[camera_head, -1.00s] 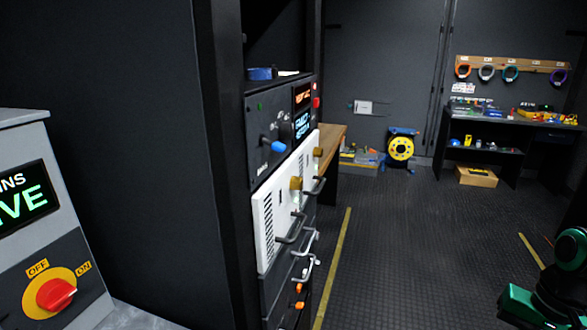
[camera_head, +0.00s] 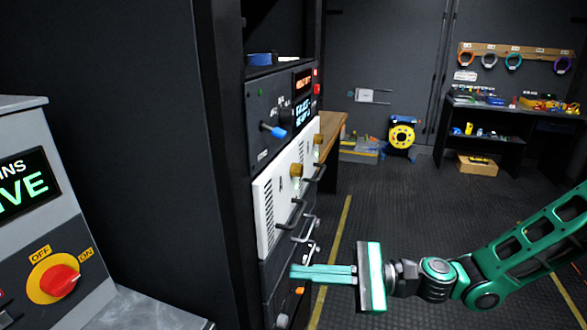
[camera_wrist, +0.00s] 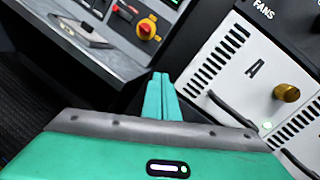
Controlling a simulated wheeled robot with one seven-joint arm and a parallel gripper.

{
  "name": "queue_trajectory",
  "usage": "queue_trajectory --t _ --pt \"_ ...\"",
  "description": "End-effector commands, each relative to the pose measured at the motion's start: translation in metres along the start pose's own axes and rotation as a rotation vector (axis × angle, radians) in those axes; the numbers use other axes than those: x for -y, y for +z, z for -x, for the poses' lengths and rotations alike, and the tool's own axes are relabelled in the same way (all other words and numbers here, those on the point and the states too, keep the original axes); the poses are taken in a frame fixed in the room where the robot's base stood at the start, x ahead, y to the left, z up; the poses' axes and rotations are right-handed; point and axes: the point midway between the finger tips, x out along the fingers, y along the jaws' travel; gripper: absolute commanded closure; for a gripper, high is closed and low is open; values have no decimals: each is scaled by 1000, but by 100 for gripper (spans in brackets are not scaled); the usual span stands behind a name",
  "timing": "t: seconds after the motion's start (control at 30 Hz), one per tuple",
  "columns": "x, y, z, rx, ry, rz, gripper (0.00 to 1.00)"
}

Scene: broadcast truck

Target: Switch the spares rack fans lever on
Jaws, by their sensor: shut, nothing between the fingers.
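The blue-tipped lever (camera_head: 274,131) sticks out from the black upper panel (camera_head: 262,105) of the equipment rack, its tip pointing right and slightly down. In the wrist view the panel's "FANS" label (camera_wrist: 264,10) shows at the top right edge; the lever itself is out of that view. A display (camera_head: 302,105) beside the lever glows with red and cyan text too small to read surely. My green gripper (camera_head: 293,272) is shut and empty, in front of the rack's lower part, well below the lever. Its closed fingers also show in the wrist view (camera_wrist: 160,80).
Below the panel is a white unit (camera_head: 266,220) with brass knobs (camera_head: 295,170) and protruding dark handles (camera_head: 291,215). A grey console (camera_head: 30,125) with a red rotary switch (camera_head: 60,280) stands at left.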

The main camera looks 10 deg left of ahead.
Motion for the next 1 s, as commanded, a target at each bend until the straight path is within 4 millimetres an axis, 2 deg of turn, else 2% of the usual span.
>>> queue_trajectory --t 0.1,0.2,0.4,0.53,0.8,1.0 --pt "38 34 -3 165 -141 -126 100" --pt "68 56 5 282 -238 -219 100" --pt "104 81 23 431 -348 -336 100" --pt "112 86 28 463 -370 -361 100" --pt "112 86 28 463 -370 -361 100" --pt "115 89 21 461 -368 -358 100"
